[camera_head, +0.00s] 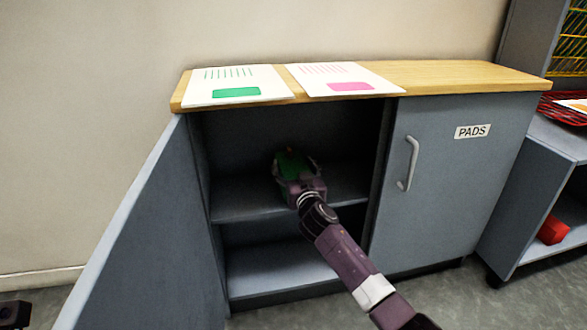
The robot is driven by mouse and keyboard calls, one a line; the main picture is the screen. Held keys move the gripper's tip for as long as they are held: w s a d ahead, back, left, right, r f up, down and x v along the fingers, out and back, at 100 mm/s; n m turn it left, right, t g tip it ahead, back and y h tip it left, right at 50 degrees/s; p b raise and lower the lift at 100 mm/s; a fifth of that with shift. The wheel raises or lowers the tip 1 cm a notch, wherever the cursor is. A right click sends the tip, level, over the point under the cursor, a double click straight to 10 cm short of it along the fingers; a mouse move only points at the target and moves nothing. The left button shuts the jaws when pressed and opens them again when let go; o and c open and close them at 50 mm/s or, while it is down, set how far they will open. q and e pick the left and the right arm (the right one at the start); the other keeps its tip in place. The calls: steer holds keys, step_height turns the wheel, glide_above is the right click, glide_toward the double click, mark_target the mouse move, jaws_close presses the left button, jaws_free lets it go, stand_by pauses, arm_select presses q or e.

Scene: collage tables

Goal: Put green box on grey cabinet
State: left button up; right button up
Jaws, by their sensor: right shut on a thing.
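The grey cabinet (455,190) has a wooden top and an open left compartment with shelves. My right gripper (296,170) reaches into that compartment, above the middle shelf (240,203). It is shut on the green box (290,161), which shows partly between the fingers. I cannot tell whether the box touches the shelf.
The cabinet's left door (150,240) stands open toward me. The right door, labelled PADS (473,131), is shut. Two printed sheets (237,84) (343,79) lie on the top. A grey unit at right holds a red wire tray (566,112) and a red object (552,230).

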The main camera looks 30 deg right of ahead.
steer(key=shift+r, duration=0.1)
steer(key=shift+f, duration=0.2)
steer(key=o, duration=1.6)
steer(key=shift+o, duration=0.2)
steer(key=shift+r, duration=0.15)
